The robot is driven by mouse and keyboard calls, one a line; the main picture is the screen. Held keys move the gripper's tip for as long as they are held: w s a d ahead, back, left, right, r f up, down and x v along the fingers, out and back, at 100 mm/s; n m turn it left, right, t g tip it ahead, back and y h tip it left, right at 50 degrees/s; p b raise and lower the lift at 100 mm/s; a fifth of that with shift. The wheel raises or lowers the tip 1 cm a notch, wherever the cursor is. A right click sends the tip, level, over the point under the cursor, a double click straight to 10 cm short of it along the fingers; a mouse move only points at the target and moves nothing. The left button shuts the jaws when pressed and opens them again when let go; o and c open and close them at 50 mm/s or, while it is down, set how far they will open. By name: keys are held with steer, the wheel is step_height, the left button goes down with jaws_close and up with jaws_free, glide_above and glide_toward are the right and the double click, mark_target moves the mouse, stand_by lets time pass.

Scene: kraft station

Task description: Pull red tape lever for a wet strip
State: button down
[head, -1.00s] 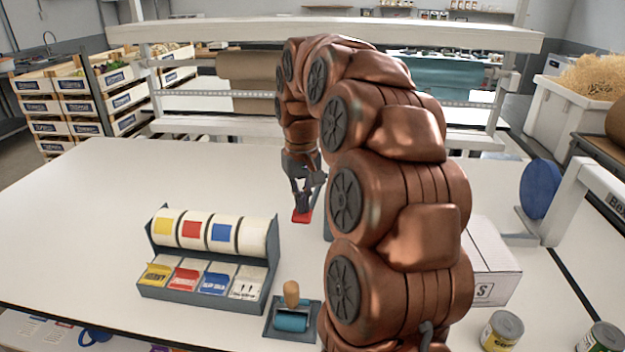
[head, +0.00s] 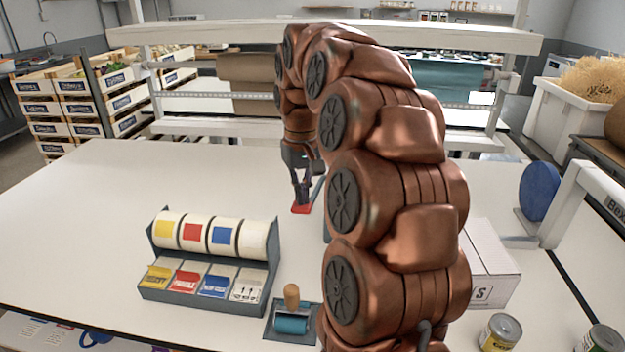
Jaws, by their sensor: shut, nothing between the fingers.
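The red lever (head: 301,209) shows as a small flat red piece low over the white table, in the middle of the head view. My gripper (head: 301,199) points down at it with its fingers shut and empty. The fingertips are at or just above the red piece; I cannot tell whether they touch it. The tape machine behind the lever is mostly hidden by my arm, with only a grey-blue sliver (head: 326,224) showing. No paper strip can be made out.
A label dispenser (head: 150,292) with several rolls stands at front left. Beside it is a teal roller in a tray (head: 270,333). A white box (head: 490,255), cans (head: 500,332) and a blue disc (head: 540,190) are at right. The table's left side (head: 90,210) is clear.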

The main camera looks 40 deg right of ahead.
step_height(320, 180, up, 8)
steer(key=p, duration=0.3)
steer(key=shift+r, duration=0.2)
stand_by(0.8)
steer(key=s+a+f+n, duration=0.1)
steer(key=s+a+f, duration=0.25)
steer(key=a, duration=0.35)
steer(key=s+a+f+n, duration=0.2)
steer(key=s+a, duration=0.3)
steer(key=a, duration=0.2)
steer(key=s+a+f+g, duration=0.1)
steer(key=s+a+f, duration=0.3)
steer(key=s, duration=0.4)
steer(key=s+a+f, duration=0.3)
steer(key=s+f, duration=0.4)
steer(key=s, duration=0.2)
steer(key=shift+s+a+n+g, duration=0.25)
steer(key=shift+a+n+g, duration=0.05)
steer(key=shift+a+g, duration=0.1)
steer(key=shift+d, duration=0.1)
